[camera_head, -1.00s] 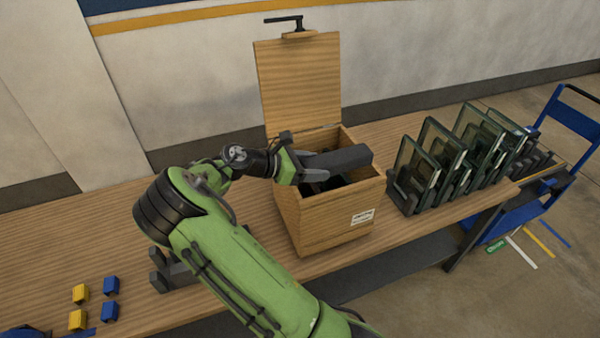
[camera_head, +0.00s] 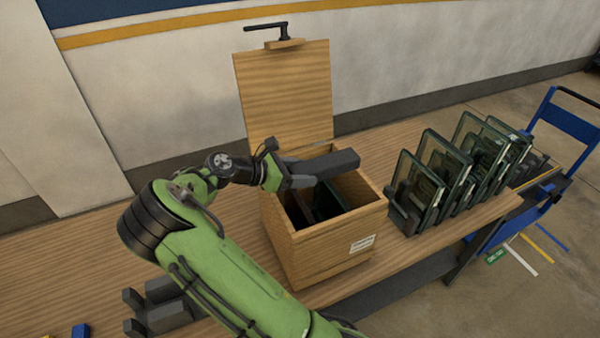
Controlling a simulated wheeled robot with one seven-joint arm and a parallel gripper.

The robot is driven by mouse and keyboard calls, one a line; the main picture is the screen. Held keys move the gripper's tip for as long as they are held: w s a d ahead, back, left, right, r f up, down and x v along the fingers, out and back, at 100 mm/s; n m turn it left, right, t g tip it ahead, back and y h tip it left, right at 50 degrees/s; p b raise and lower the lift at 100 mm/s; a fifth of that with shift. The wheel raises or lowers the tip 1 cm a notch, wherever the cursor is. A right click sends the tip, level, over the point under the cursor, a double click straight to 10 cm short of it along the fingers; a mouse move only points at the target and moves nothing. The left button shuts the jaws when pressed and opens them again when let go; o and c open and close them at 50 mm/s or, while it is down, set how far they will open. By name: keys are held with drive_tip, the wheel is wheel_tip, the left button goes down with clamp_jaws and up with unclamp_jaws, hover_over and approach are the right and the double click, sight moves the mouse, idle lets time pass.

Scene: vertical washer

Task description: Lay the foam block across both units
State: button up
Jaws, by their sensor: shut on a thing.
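A dark grey foam block (camera_head: 338,161) is held in my gripper (camera_head: 302,181) above the open wooden box (camera_head: 335,250). The block lies roughly level, over the rear part of the opening. Inside the box, a dark unit with greenish glass (camera_head: 328,203) stands below the block. A second dark shape (camera_head: 296,212) shows at the left of the interior; I cannot tell for sure that it is the other unit. The block and my gripper hide part of the interior.
The box's lid (camera_head: 285,95) stands open at the back with a black handle on top. Several glass-fronted units (camera_head: 440,180) stand in a rack to the right. Dark grey blocks (camera_head: 165,310) lie at front left. A blue cart (camera_head: 565,125) stands beyond the table's right end.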

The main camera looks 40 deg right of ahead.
drive_tip(key=f+b, duration=0.2)
drive_tip(key=shift+s+a+f+b, duration=0.1)
drive_tip(key=shift+s+f+b, duration=0.1)
drive_tip(key=shift+f+b, duration=0.1)
drive_tip(key=shift+s+a+f+b, duration=0.1)
drive_tip(key=shift+a+f+b, duration=0.1)
drive_tip(key=shift+f+b, duration=1.05)
drive_tip(key=shift+s+a+f+b, duration=0.15)
drive_tip(key=shift+f+b, duration=0.8)
drive_tip(key=shift+f, duration=0.6)
drive_tip(key=shift+w+a+f+b, duration=0.1)
drive_tip(key=shift+a+f+b, duration=0.1)
drive_tip(key=shift+f+b, duration=1.05)
drive_tip(key=o, duration=1.1)
drive_tip(key=shift+s+f, duration=0.1)
drive_tip(key=shift+f, duration=0.1)
drive_tip(key=d+r+p+v, duration=0.1)
drive_tip(key=p+v, duration=0.3)
drive_tip(key=v, duration=1.2)
drive_tip(key=shift+a+r+p, duration=0.4)
drive_tip(key=shift+r, duration=0.45)
